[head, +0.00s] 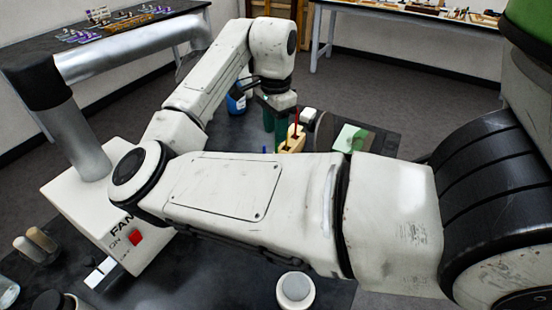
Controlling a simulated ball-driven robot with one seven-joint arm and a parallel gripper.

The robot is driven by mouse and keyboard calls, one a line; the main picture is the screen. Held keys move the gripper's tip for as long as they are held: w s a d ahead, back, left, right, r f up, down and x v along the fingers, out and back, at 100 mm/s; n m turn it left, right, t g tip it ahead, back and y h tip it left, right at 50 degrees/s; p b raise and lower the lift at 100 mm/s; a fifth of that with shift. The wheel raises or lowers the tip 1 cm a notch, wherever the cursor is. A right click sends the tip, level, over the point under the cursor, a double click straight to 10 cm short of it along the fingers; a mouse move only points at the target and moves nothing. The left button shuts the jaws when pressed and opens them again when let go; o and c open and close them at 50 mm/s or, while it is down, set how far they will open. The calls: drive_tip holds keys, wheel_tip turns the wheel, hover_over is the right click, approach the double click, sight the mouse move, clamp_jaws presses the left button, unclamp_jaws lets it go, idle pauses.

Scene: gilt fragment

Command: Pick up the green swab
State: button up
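My gripper (275,124) is at the centre of the head view, pointing down at the dark table. Two dark green upright parts show at its end and look like its fingers. I cannot tell whether they are apart or shut on something. A tan block (291,145) with a thin red stick (296,123) standing in it is just right of the fingers. I cannot pick out the green swab for certain. My arm covers the table in front of the block and may hide it.
A blue bottle (236,103) stands behind my arm. A white box with a red button (135,237) and a white round object (295,290) are nearer.

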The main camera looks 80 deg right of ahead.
sight(276, 148)
drive_tip(key=shift+d+f+p, duration=0.15)
drive_tip(key=shift+f+p, duration=0.05)
drive_tip(key=shift+f, duration=1.65)
drive_tip(key=shift+d+f+p, duration=0.15)
drive_tip(key=shift+f+p, duration=0.05)
drive_tip(key=shift+f, duration=1.65)
clamp_jaws()
